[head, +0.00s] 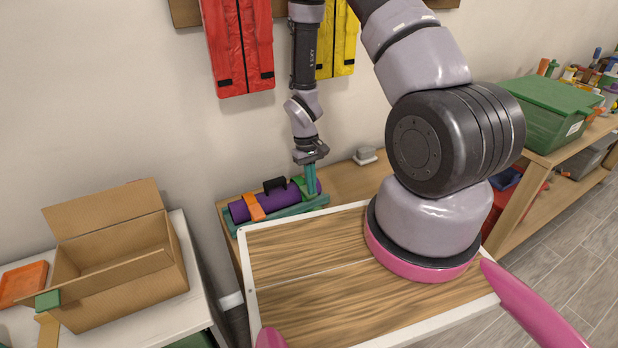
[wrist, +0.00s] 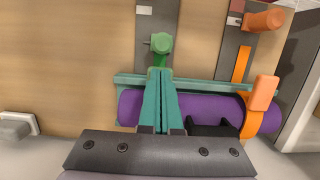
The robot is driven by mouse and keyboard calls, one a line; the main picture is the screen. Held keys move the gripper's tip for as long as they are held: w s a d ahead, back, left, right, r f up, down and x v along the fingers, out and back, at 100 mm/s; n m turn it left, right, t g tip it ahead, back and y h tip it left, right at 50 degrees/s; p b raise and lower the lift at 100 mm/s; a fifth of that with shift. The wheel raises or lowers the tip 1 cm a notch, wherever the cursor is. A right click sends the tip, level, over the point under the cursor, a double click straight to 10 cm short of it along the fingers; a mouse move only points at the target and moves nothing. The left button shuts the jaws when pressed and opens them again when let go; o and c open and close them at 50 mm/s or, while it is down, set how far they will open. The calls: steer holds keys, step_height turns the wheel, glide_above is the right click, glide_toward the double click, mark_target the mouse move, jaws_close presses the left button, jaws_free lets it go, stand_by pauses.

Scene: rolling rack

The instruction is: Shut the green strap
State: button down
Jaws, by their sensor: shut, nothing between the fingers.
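A purple roll (head: 280,202) with a black handle (head: 274,185) lies in a teal cradle (head: 290,211) on a wooden bench. The green strap (head: 299,184) is at the roll's right end, partly hidden by my gripper (head: 311,191). In the wrist view, a green knob (wrist: 160,43) and a short green band stand just beyond the fingertips of my gripper (wrist: 159,74). My teal fingers are together and empty, over the roll (wrist: 207,105); whether they touch the strap, I cannot tell. They hide part of the roll, and the strap's fastening is not clear.
An orange strap (head: 254,207) wraps the roll; its orange end piece (wrist: 263,90) and an orange knob (wrist: 264,20) show in the wrist view. A small grey block (head: 366,155) sits on the bench. An open cardboard box (head: 112,305) stands at left, a green bin (head: 545,115) at right.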

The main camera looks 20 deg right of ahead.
steer(key=shift+s+f, duration=0.2)
steer(key=shift+f, duration=0.15)
steer(key=shift+r, duration=0.2)
